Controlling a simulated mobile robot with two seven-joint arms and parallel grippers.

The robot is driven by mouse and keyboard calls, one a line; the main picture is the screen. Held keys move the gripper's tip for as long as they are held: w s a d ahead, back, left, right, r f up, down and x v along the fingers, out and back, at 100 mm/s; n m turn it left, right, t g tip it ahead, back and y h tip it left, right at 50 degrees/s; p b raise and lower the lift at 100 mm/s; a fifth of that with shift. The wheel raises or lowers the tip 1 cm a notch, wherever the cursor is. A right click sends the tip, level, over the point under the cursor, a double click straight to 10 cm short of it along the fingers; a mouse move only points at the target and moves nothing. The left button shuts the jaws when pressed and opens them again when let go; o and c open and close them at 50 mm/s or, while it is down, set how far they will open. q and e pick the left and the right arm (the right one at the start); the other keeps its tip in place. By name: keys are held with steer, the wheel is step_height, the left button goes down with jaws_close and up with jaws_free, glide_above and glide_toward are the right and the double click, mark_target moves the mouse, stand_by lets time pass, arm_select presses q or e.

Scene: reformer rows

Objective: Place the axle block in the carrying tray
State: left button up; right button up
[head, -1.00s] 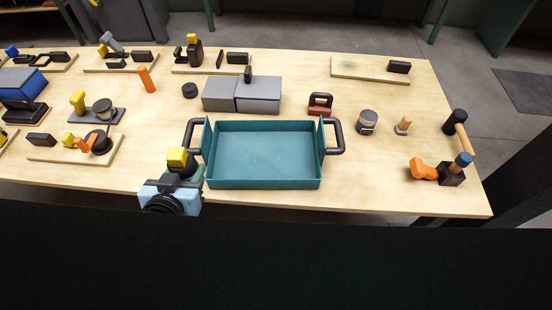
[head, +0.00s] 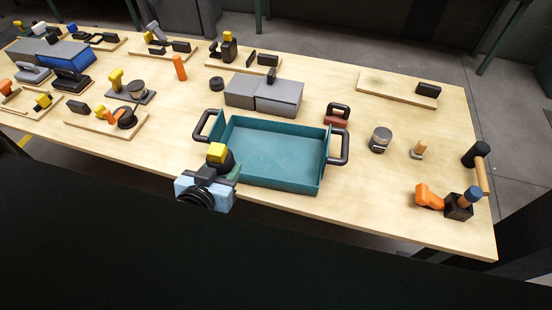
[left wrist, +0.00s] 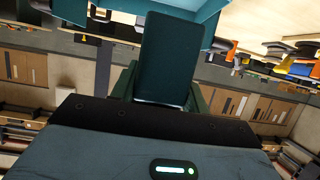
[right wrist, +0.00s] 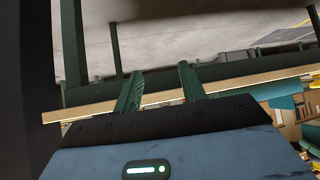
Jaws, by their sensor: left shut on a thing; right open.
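The teal carrying tray (head: 275,184), with dark handles at both ends, stands empty near the table's front edge. My left gripper (head: 222,166) is at the tray's front left corner and hides part of it. It is shut on a dark block with a yellow top (head: 216,153), which I take for the axle block. In the left wrist view the block (left wrist: 165,58) shows as a dark face between green fingers (left wrist: 163,88). Whether it overlaps the tray's inside, I cannot tell. My right gripper (right wrist: 160,78) is open and empty in the right wrist view; the head view does not show it.
Grey boxes (head: 278,100) stand behind the tray, with a red-and-black handled piece (head: 337,117) at its back right. A round jar (head: 380,139), a mallet (head: 480,165) and an orange piece (head: 429,196) stand on the right. Boards with parts fill the left. Bare wood lies right of the tray.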

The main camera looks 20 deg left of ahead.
arm_select(q)
steer(key=shift+w, duration=0.15)
arm_select(e)
steer(key=shift+o, duration=1.1)
arm_select(q)
steer(key=w+d+f+m+h+b, duration=0.1)
steer(key=w+d+f+m+h, duration=0.2)
steer(key=w, duration=0.6)
steer(key=m+h+b, duration=0.1)
steer(key=h+b, duration=0.1)
steer(key=b, duration=0.1)
glide_above(271, 158)
steer(key=shift+g, duration=0.4)
steer(key=shift+f, duration=5.05)
steer(key=shift+w, duration=0.1)
arm_select(e)
steer(key=s+f+g, duration=0.1)
steer(key=s+f, duration=0.3)
steer(key=f, duration=0.1)
steer(key=shift+a, duration=0.4)
steer(key=shift+f, duration=0.1)
